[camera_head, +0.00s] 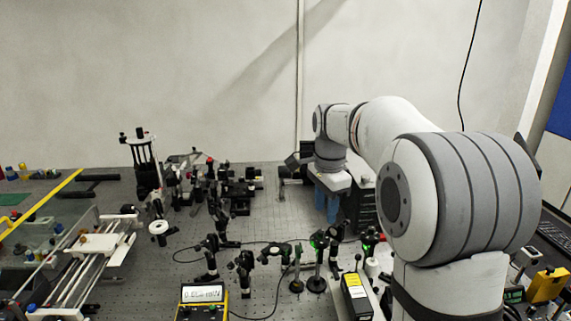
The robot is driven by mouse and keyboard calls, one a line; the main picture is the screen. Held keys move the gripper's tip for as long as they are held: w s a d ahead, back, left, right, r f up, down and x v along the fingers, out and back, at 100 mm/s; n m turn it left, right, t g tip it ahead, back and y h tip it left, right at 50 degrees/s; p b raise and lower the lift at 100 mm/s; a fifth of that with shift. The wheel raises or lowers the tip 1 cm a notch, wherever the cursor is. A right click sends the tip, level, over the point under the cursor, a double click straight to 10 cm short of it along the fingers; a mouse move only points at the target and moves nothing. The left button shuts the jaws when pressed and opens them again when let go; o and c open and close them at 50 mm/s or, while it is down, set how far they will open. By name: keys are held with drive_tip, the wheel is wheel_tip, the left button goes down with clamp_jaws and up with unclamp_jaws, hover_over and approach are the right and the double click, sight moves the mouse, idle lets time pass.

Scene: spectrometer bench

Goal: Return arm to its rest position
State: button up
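My arm reaches from the right foreground out over the optical bench (140,297), bending down at its far end. My gripper (326,204) hangs there with blue fingers pointing down, above the middle-right part of the bench. The fingers appear close together, and their tips are small in this view. I cannot tell whether they are open or shut, and I see no object clearly held between them.
Several dark optical mounts (208,256) stand below and left of my gripper. A dark box (360,207) is close on its right. A yellow meter (202,301) sits at the front, and a rail assembly (97,245) at left. Free bench shows around the mounts.

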drive_tip(key=s+f+n+t, duration=0.1)
drive_tip(key=s+f+n, duration=0.2)
drive_tip(key=s+n, duration=0.4)
drive_tip(key=s+f+n+t, duration=0.2)
drive_tip(key=s+n, duration=0.5)
drive_tip(key=s, duration=1.2)
drive_tip(key=shift+f, duration=0.65)
drive_tip(key=shift+a, duration=0.1)
